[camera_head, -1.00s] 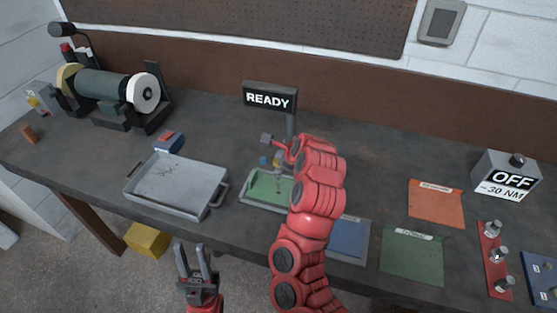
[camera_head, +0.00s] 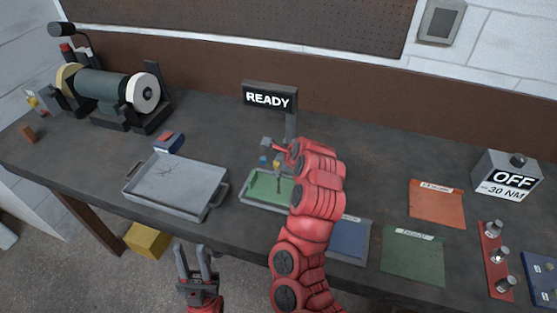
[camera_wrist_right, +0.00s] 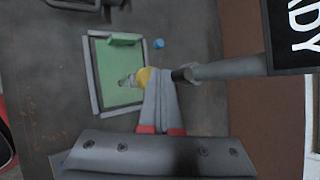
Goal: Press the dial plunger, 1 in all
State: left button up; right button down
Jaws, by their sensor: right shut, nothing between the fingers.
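A small yellow round piece (camera_head: 277,160) and a small blue piece (camera_head: 264,160) are at the back edge of a green-lined tray (camera_head: 243,200). In the right wrist view the yellow piece (camera_wrist_right: 147,76) is right at the fingertips, and the blue piece (camera_wrist_right: 159,43) is beyond. I cannot tell for sure which part is the dial plunger, or whether the fingers touch the yellow piece. My right gripper (camera_wrist_right: 160,78) is shut and empty; my arm mostly hides it in the head view. My left gripper (camera_head: 194,256) is open and empty in front of the bench.
A READY sign (camera_head: 269,96) on a grey post stands behind the green tray. A metal tray (camera_head: 180,184) is on the left, a bench grinder (camera_head: 105,88) further back. Coloured mats (camera_head: 437,204) and an OFF box (camera_head: 508,178) are on the right.

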jog(key=shift+f, duration=0.6)
dwell(0.4)
jog(key=shift+r, duration=0.1)
jog(key=shift+r+p, duration=0.65)
jog(key=shift+r, duration=0.95)
notch_tip(320, 180, up, 5)
jog(key=shift+p, duration=1.1)
jog(key=shift+f, duration=0.1)
